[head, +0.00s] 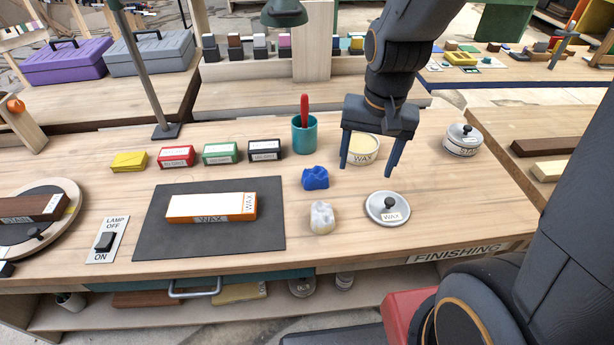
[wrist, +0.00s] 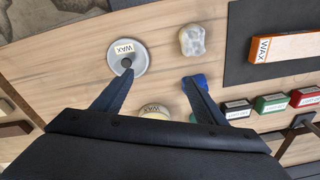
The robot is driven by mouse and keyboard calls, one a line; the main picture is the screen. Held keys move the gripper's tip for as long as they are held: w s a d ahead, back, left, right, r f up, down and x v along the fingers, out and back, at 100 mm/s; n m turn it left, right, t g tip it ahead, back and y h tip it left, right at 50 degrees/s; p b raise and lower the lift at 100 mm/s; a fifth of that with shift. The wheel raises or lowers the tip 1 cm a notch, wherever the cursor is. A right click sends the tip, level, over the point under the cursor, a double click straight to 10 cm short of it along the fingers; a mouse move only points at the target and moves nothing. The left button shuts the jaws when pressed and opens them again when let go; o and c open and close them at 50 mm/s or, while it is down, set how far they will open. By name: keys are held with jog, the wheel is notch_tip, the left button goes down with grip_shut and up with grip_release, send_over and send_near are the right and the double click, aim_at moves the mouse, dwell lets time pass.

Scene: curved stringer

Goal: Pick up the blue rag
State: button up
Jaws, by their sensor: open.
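The blue rag (head: 315,178) is a small crumpled lump on the wooden bench, right of the dark mat. It also shows in the wrist view (wrist: 188,84), partly hidden behind one of my fingers. My gripper (head: 368,168) is open and empty above the bench, to the right of the rag, with its fingers pointing down. In the wrist view my gripper (wrist: 158,88) has its fingers spread wide, with the finger on the right in front of the rag. I cannot tell from this view whether they touch.
A white rag (head: 321,217) lies just in front of the blue one. A round WAX lid (head: 388,208) and an open WAX tin (head: 361,149) are near my gripper. A teal cup (head: 305,135) with a red handle stands behind. A dark mat (head: 157,240) holds an orange-and-white WAX block.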

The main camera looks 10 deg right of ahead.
aim_at(316, 170)
jog(key=w+a+f+m, duration=0.2)
jog(key=w+a+m, duration=0.1)
jog(key=w+m, duration=0.1)
jog(key=w+a+f+m+b, duration=0.1)
jog(key=w+a+m, duration=0.2)
jog(key=w+m, duration=0.1)
jog(key=w+a+f+m+g, duration=0.1)
jog(key=w+a+f+m, duration=0.1)
jog(key=w+a+m, duration=0.1)
jog(key=shift+w+a+f+m+b, duration=0.1)
jog(key=shift+w+f+m+b, duration=0.1)
jog(key=shift+w+m, duration=0.35)
jog(key=shift+w+a+f+m+b, duration=0.1)
jog(key=shift+w+f+m+b, duration=0.1)
jog(key=shift+m, duration=0.65)
jog(key=shift+w+a+f, duration=0.1)
jog(key=shift+f, duration=0.35)
jog(key=f, duration=0.1)
jog(key=f+p, duration=0.1)
jog(key=f, duration=0.1)
jog(key=f+p, duration=0.1)
jog(key=f, duration=0.1)
jog(key=shift+s+d+f, duration=0.2)
jog(key=shift+s+d, duration=0.1)
jog(key=shift+s, duration=0.1)
jog(key=shift+w+f+p, duration=0.1)
jog(key=shift+f+p, duration=0.2)
jog(key=shift+f, duration=0.45)
jog(key=c, duration=1.1)
